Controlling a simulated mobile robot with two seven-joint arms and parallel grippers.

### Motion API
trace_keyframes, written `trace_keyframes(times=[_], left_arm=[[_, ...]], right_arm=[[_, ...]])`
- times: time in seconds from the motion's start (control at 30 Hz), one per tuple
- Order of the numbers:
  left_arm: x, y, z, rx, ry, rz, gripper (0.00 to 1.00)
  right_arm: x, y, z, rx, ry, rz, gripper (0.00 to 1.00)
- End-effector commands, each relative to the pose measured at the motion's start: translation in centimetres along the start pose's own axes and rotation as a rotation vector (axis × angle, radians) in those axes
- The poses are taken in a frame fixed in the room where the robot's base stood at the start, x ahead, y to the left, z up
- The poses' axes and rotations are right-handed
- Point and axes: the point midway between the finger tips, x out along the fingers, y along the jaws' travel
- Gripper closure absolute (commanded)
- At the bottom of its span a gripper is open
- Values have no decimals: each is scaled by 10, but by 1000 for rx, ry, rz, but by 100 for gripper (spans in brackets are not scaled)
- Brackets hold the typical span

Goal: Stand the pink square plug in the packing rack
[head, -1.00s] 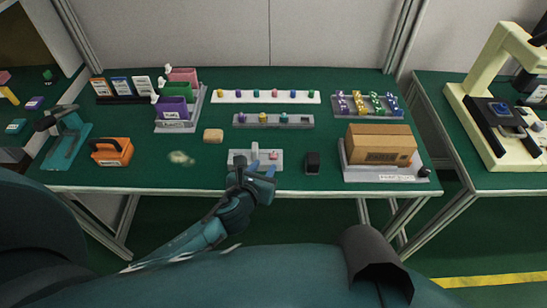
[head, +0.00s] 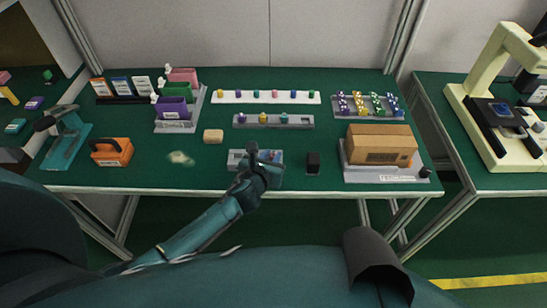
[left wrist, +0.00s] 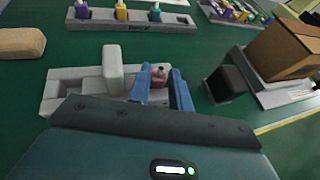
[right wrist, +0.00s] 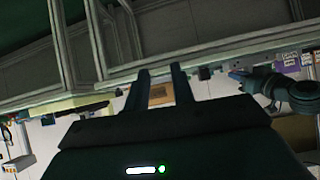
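The fixture is also at the table's front middle in the head view (head: 235,160). In the head view the left gripper (head: 263,157) hides the plug. A grey rack (head: 294,122) behind it holds purple, yellow and teal plugs, with a free place at its right end. My right gripper (right wrist: 161,88) is open and empty, away from the table objects.
A black block (head: 313,162) stands right of the fixture, and a cardboard box (head: 380,143) farther right. A tan block (head: 213,136) lies to the left. A white strip (head: 225,97) with several coloured plugs is behind the rack. Green table is clear between fixture and rack.

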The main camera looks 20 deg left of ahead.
Motion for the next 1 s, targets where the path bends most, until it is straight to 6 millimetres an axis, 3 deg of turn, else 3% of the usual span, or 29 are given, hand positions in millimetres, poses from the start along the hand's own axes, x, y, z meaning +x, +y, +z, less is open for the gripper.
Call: trace_keyframes(times=[0.2,0.53,0.7,1.0], left_arm=[[0,0,0,0,0,0,99],[-2,0,4,1,-2,0,100],[-12,1,29,4,-5,-1,100],[-33,0,80,3,-3,-1,100]], right_arm=[[1,0,-3,-1,6,0,75],[0,0,-4,-1,5,0,75],[-8,1,-9,2,-5,4,75],[-11,1,2,5,-48,10,75]])
